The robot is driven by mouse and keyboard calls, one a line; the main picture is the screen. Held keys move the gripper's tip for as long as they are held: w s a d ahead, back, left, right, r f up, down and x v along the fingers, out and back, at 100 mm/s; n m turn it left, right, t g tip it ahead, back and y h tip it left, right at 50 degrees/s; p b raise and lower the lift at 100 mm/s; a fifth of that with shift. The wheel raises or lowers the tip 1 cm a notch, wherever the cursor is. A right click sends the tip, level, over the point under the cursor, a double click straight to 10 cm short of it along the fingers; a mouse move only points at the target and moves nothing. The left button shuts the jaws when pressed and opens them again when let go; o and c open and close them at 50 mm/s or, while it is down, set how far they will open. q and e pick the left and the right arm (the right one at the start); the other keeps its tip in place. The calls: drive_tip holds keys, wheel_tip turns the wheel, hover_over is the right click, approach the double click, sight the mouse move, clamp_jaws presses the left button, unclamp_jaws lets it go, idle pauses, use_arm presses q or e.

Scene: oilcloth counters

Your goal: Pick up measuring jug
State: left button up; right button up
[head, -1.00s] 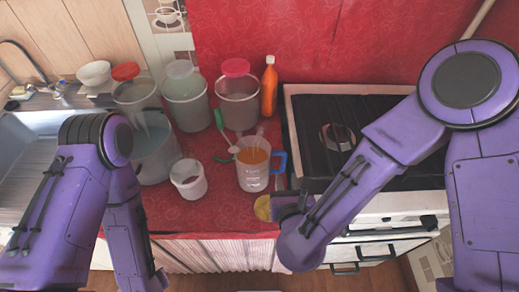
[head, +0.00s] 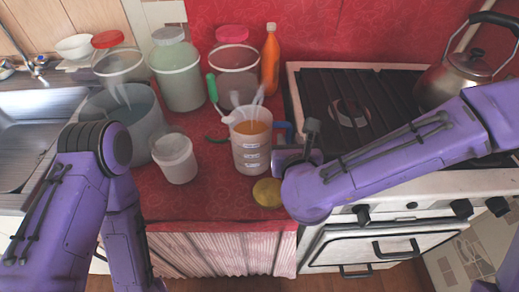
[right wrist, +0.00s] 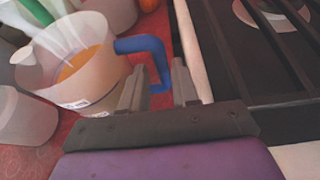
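The measuring jug (head: 252,150) stands upright on the red oilcloth. It is clear, with white labels, orange liquid inside and a blue handle (head: 284,128) facing right. In the right wrist view the jug (right wrist: 80,65) is at left, with its blue handle (right wrist: 152,48) reaching between my fingers. My right gripper (head: 294,143) is at the jug's right side, close to the handle. In the right wrist view my right gripper (right wrist: 157,88) is open, with a finger on each side of the handle's lower part; contact cannot be told. My left gripper is out of view; only its arm shows.
A white tub (head: 175,160) and a large grey pot (head: 145,125) stand left of the jug. Lidded containers (head: 177,80) and an orange bottle (head: 270,62) stand behind. A yellow round thing (head: 267,192) lies in front. The stove (head: 375,95) with a kettle (head: 452,80) is at right.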

sight(289, 138)
drive_tip(key=x, duration=0.4)
drive_tip(key=shift+s+d+f, duration=0.1)
drive_tip(key=shift+f, duration=0.1)
drive_tip(key=shift+s, duration=0.1)
clamp_jaws()
idle(0.8)
drive_tip(key=shift+r, duration=0.1)
